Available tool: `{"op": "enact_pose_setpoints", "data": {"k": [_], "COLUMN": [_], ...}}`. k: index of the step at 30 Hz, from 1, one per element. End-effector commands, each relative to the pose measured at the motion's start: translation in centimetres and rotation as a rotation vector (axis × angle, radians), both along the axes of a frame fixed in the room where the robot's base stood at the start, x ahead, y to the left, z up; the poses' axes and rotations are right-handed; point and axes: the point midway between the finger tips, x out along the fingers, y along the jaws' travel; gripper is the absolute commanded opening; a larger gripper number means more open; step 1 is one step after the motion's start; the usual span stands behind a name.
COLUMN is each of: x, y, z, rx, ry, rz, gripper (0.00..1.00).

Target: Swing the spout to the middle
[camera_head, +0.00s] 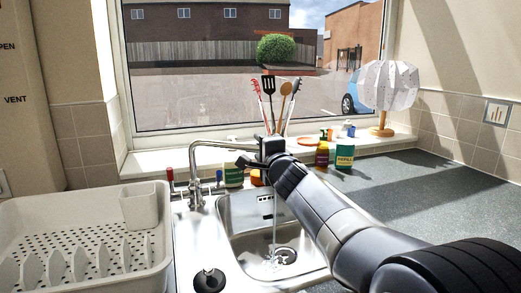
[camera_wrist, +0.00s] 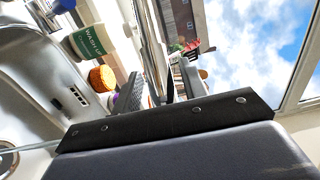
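The chrome tap (camera_head: 195,172) stands behind the sink. Its spout (camera_head: 213,143) arches up and reaches right, over the steel basin (camera_head: 240,225). A thin water stream (camera_head: 274,220) falls into the basin near the drain. My gripper (camera_head: 255,158) is at the spout's outer end, which it partly hides.
A white dish rack (camera_head: 85,235) stands left of the sink. A black round object (camera_head: 209,280) sits at the front. Behind are utensils (camera_head: 270,105), a green refill bottle (camera_head: 345,156), and a lamp (camera_head: 388,85). The right worktop (camera_head: 430,190) is clear.

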Motion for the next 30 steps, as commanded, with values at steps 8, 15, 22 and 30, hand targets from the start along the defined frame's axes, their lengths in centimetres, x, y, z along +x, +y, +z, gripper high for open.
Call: {"op": "enact_pose_setpoints", "data": {"k": [8,15,22,30], "x": [0.0,-1.7,-5.5,-9.2], "y": [0.0,-0.5,-1.6,-2.5], "z": [0.0,0.0,-0.2,-0.2], "rx": [0.000,0.001,0.000,0.000], "ry": [-0.001,-0.002,-0.002,-0.002], "rz": [0.001,0.000,-0.001,0.000], "gripper": [0.46,0.46,0.46,0.46]}}
